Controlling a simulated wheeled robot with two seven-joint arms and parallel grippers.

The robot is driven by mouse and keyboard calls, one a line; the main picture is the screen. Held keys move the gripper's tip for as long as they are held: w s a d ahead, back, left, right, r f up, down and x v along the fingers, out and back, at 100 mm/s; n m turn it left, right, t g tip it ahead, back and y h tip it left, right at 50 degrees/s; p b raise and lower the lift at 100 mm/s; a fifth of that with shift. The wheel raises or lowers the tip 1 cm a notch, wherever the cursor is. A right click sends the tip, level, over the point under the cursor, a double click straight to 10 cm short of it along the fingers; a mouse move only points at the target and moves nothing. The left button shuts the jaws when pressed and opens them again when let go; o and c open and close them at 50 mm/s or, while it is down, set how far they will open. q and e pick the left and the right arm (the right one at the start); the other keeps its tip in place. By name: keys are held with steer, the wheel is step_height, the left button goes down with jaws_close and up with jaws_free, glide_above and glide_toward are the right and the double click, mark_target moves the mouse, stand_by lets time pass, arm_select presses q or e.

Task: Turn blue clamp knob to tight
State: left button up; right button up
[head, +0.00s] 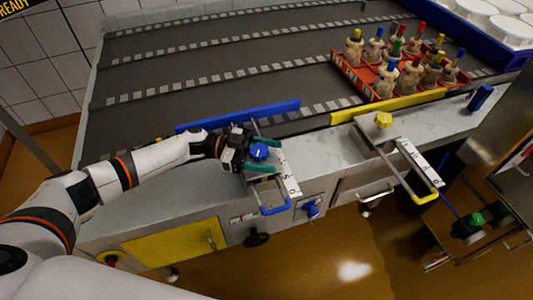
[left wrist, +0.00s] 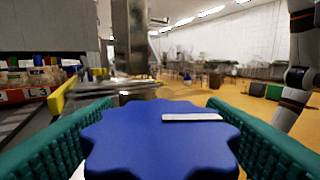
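The blue clamp knob (head: 259,151) sits on a clamp at the conveyor's near edge. It also fills the lower middle of the left wrist view (left wrist: 160,148), lobed, with a white bar mark on its top lying roughly crosswise in the picture. My left gripper (head: 268,154) has its two green fingers on opposite sides of the knob. The fingers look spread, with a small gap in the head view; contact is hard to tell. A white lettered plate (head: 290,178) lies beside the knob, partly hidden by the gripper. My right gripper is not in view.
A blue guide rail (head: 240,116) lies behind the gripper. A red crate (head: 348,77) of stoppered bottles stands on the conveyor. A blue handle (head: 274,210) juts out below the lettered plate.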

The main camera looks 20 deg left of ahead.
arm_select(q)
steer(key=a+b, duration=0.2)
steer(key=a, duration=1)
steer(key=shift+s, duration=0.35)
